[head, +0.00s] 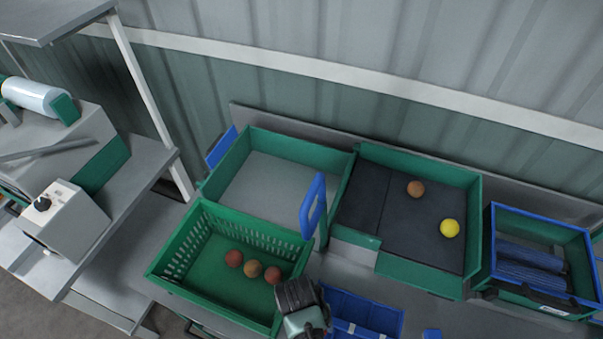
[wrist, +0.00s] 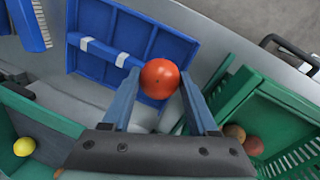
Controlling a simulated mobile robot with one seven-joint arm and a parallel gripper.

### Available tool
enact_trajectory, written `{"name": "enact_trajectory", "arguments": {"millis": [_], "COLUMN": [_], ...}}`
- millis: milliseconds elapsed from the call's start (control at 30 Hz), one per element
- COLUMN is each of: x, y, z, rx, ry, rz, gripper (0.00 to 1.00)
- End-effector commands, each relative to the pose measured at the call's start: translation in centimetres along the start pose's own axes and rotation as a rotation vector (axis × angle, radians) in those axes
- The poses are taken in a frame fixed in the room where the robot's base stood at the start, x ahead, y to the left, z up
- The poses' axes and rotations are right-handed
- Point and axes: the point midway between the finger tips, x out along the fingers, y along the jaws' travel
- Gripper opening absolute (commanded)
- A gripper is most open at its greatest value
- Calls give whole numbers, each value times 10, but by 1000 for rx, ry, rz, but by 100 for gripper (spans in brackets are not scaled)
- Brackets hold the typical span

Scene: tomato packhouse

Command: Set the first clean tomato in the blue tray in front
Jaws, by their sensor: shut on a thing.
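My gripper (wrist: 160,95) is shut on a red tomato (wrist: 160,78), which sits between the two fingertips in the wrist view. The tomato shows over the edge of the blue tray (wrist: 115,25); whether it touches the tray I cannot tell. The blue tray is bare where visible, with a blue divider held by white clips. In the head view my gripper (head: 303,310) is at the lower middle, just left of the blue tray (head: 372,312), and the held tomato is hidden.
A green crate (head: 165,262) with several tomatoes (head: 252,268) is left of my gripper. Behind stand an empty green-walled tray (head: 270,185) and a dark-floored one holding a brownish tomato (head: 415,189) and a yellow one (head: 450,228). A blue upright handle (head: 313,205) rises between them.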

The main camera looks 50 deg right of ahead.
Motion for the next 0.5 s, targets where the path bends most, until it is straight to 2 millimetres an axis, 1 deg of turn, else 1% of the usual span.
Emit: {"name": "enact_trajectory", "arguments": {"millis": [67,267,500], "x": [3,14,35], "y": [2,0,-5], "z": [1,0,0], "rx": [11,9,7], "ry": [-2,-1,-1], "rz": [0,-1,-1], "gripper": [33,33,33]}}
